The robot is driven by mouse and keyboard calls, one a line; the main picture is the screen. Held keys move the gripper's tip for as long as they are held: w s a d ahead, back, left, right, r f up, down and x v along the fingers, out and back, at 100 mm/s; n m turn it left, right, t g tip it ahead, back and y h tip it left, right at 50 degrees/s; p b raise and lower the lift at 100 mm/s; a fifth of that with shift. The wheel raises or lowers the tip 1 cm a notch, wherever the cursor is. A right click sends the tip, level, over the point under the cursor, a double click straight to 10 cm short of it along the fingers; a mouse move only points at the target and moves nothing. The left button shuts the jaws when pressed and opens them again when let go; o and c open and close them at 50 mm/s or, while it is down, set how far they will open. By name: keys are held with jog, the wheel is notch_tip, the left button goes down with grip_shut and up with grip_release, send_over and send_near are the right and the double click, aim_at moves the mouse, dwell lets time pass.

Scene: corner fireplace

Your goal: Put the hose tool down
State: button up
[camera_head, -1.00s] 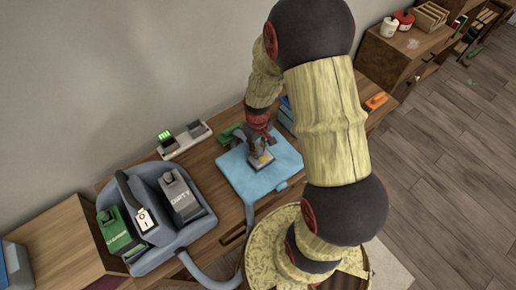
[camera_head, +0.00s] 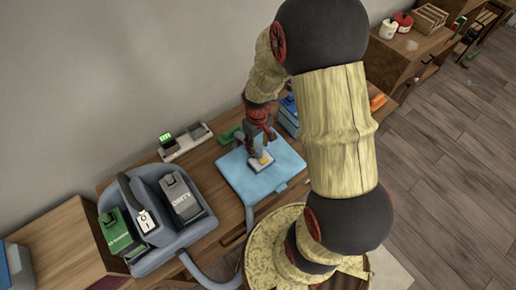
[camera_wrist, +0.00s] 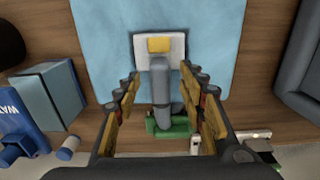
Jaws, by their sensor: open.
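The hose tool (camera_head: 261,163) rests on a light blue cloth (camera_head: 236,174) on the wooden bench. In the wrist view, the hose tool (camera_wrist: 159,50) shows a pale flat head with a yellow patch and a grey neck. The neck runs back between the spread fingers of my gripper (camera_wrist: 160,84), with gaps showing on both sides. My gripper is open, above and around the tool's rear part. In the head view, my gripper (camera_head: 256,140) partly hides the tool's neck.
A grey-blue machine (camera_head: 160,256) with a green and a grey tank stands left of the cloth, its hose (camera_head: 205,280) curving in front. A charger with green lights (camera_head: 167,140) sits behind. In the wrist view, a blue box (camera_wrist: 48,95) is at left and a green object (camera_wrist: 172,130) lies behind the tool.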

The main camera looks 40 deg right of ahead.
notch_tip(320, 180, up, 8)
jog(key=p, duration=0.2)
notch_tip(320, 180, up, 15)
jog(key=t, duration=0.3)
send_over(258, 150)
jog(key=s+a, duration=0.3)
jog(key=a, duration=0.3)
jog(key=s+a+r+t, duration=0.2)
jog(key=s+a+r, duration=0.4)
jog(key=s+r, duration=0.3)
jog(key=shift+r+t, duration=0.3)
jog(key=shift+r, duration=0.5)
jog(key=shift+b, duration=0.3)
notch_tip(258, 150, down, 2)
jog(key=shift+s+f+b, duration=0.1)
jog(key=shift+f+b, duration=0.15)
jog(key=shift+b, duration=0.95)
jog(key=shift+c, duration=0.4)
jog(key=shift+c, duration=1.2)
